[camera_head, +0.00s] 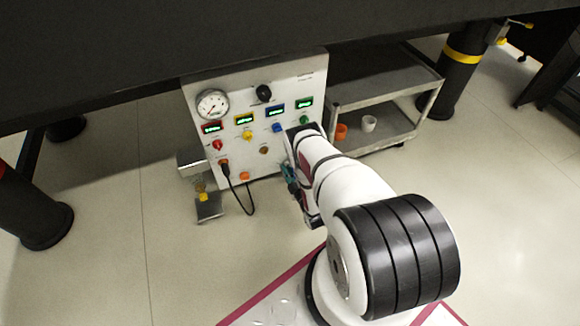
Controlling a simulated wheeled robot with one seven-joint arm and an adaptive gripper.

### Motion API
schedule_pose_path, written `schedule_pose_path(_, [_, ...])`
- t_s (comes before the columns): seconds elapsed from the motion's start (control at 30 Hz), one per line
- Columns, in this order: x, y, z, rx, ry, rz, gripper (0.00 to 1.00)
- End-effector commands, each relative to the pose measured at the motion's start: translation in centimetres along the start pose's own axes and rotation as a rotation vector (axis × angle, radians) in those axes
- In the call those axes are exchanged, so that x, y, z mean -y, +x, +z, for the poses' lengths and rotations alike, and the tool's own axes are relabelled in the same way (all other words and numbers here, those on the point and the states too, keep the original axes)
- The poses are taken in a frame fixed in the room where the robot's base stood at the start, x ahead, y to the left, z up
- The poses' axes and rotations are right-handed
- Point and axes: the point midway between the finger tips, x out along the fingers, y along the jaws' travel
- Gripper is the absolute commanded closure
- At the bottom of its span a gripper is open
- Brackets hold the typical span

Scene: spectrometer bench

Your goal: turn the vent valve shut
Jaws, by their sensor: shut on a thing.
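A white control panel (208,136) stands below the dark bench top. It carries a gauge, lit displays and coloured knobs. I cannot tell which control is the vent valve from its look, and its label is too small to read. My gripper (290,180) is at the lower right of the panel, mostly hidden behind my arm. Only a dark and teal part of it shows. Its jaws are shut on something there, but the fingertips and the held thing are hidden.
A grey cart (386,92) stands right of the panel, with an orange cup (341,131) and a white cup (369,123) on its lower shelf. A black cable (252,200) hangs from the panel. The dark bench top (150,55) overhangs it.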

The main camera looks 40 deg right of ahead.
Motion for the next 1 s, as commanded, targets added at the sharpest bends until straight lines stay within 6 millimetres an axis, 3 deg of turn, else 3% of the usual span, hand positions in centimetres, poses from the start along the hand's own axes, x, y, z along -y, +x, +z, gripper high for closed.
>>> schedule_pose_path(0.5, [0.26,-0.01,-0.02,-0.002,-0.402,-0.002,1.0])
schedule_pose_path(1.0, [0.21,-0.03,0.09,0.001,-0.519,-0.001,1.0])
